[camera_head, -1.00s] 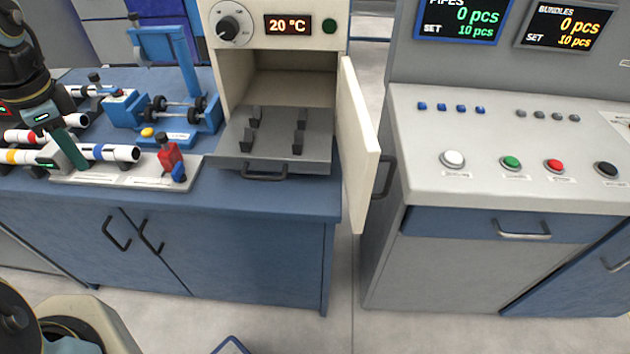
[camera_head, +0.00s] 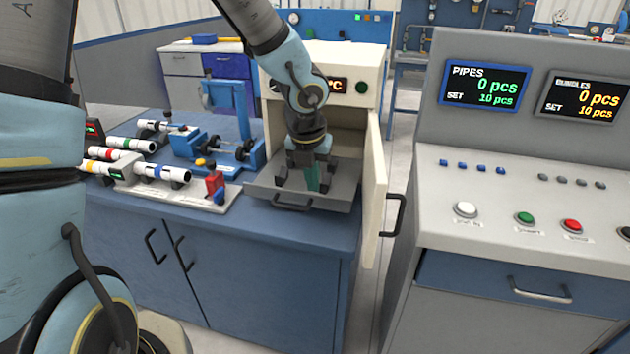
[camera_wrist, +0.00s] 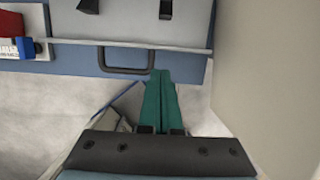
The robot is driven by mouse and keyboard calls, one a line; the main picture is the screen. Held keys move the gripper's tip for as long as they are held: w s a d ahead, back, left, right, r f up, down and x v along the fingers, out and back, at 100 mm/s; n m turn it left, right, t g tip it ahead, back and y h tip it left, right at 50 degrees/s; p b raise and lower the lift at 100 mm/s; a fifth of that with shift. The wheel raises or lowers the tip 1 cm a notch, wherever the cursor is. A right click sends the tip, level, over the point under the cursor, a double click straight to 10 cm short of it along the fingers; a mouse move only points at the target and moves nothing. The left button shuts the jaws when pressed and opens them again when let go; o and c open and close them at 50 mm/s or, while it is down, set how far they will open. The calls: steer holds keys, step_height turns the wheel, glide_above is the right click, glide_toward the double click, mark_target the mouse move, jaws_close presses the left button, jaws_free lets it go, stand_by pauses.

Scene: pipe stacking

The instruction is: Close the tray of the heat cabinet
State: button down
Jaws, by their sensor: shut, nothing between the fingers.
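The heat cabinet (camera_head: 361,62) stands on the blue bench, with its cream door (camera_head: 374,195) swung open on the right. Its grey tray (camera_head: 262,192) is pulled out, with a dark handle (camera_head: 293,204) on the front; the handle also shows in the wrist view (camera_wrist: 125,69). My gripper (camera_head: 313,180), with green fingers, is shut and empty. In the head view it appears over the tray and hides part of it. In the wrist view its fingertips (camera_wrist: 160,75) are at the right end of the handle; I cannot tell whether they touch it.
White pipes with coloured bands (camera_head: 160,172) lie in holders to the left, near a blue fixture (camera_head: 215,140) and a red clamp (camera_head: 215,186). A grey control console (camera_head: 450,215) stands right of the door. The open door bounds the room on the right.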

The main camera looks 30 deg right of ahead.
steer(key=b+x, duration=0.1)
steer(key=x, duration=0.5)
steer(key=shift+w+f, duration=0.1)
